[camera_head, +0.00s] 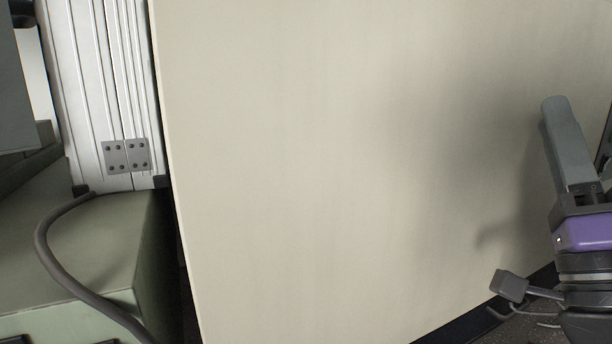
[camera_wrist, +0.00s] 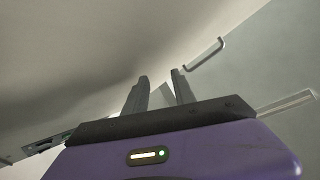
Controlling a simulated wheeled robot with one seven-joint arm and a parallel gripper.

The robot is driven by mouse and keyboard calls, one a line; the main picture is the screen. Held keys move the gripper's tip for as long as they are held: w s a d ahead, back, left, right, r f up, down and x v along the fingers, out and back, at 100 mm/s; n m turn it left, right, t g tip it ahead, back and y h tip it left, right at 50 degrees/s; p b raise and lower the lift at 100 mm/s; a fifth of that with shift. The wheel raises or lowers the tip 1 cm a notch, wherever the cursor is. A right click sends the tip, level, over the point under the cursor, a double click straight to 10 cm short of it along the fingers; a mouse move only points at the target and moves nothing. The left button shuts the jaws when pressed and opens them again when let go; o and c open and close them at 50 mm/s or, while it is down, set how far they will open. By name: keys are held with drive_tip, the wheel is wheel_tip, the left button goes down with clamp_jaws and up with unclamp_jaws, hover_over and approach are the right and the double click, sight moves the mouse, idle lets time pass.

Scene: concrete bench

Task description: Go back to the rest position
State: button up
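My gripper (camera_head: 556,106) is at the right edge of the head view, in front of a large cream panel (camera_head: 330,170). Its purple body is partly cut off by the frame, and a grey finger points up. In the wrist view my gripper (camera_wrist: 159,75) has two dark fingers with a gap between them. I see nothing held in the gap. The fingers point toward a pale surface.
A grey bar handle (camera_wrist: 205,54) shows just right of the fingertips in the wrist view.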

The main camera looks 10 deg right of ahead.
drive_tip(key=s+a+f+n+g+y, duration=0.1)
drive_tip(key=s+a+f+n+g, duration=0.15)
drive_tip(key=f, duration=0.65)
drive_tip(key=s+a+f+n+g, duration=0.15)
drive_tip(key=f+n, duration=0.25)
drive_tip(key=f, duration=0.5)
drive_tip(key=s+a+f+n+g+y, duration=0.1)
drive_tip(key=s+f+n, duration=0.2)
drive_tip(key=f, duration=0.5)
drive_tip(key=s+a+f+n+g+y, duration=0.1)
drive_tip(key=s+a+f+n+g, duration=0.2)
drive_tip(key=s+f, duration=0.75)
drive_tip(key=s+a+f+n+g+y, duration=0.1)
drive_tip(key=s+a+f+g, duration=0.3)
drive_tip(key=s+f, duration=0.65)
wheel_tip(320, 180, up, 16)
drive_tip(key=s+g+p, duration=0.1)
drive_tip(key=p, duration=1.3)
drive_tip(key=shift+s+d+p, duration=0.2)
drive_tip(key=shift+d+p, duration=0.2)
drive_tip(key=shift+d, duration=0.05)
drive_tip(key=shift+m, duration=0.25)
